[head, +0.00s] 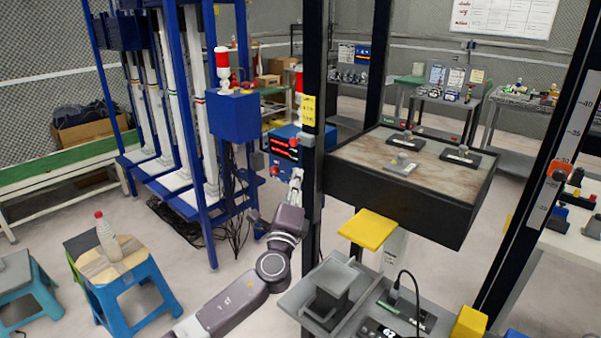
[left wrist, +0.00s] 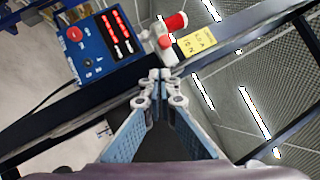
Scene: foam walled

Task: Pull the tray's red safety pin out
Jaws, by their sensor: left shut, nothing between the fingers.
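The tray (head: 340,176) is a dark box with a worn wooden top, set between black posts. A small red knob (head: 293,142) shows at the left post, just above my left gripper (head: 296,174). In the left wrist view a red knob (left wrist: 164,42) at the post looks like the safety pin; I cannot be sure. My left gripper (left wrist: 160,76) is shut and empty, its fingertips pointing toward the knob and apart from it in the picture. Another red knob (head: 559,175) is on the right post. My right gripper is not in view.
A blue control box (left wrist: 97,50) with red displays is behind the left post. A yellow label (head: 308,109) is on that post. Several dark weights lie on the tray's top. A blue stool (head: 130,285) is at left.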

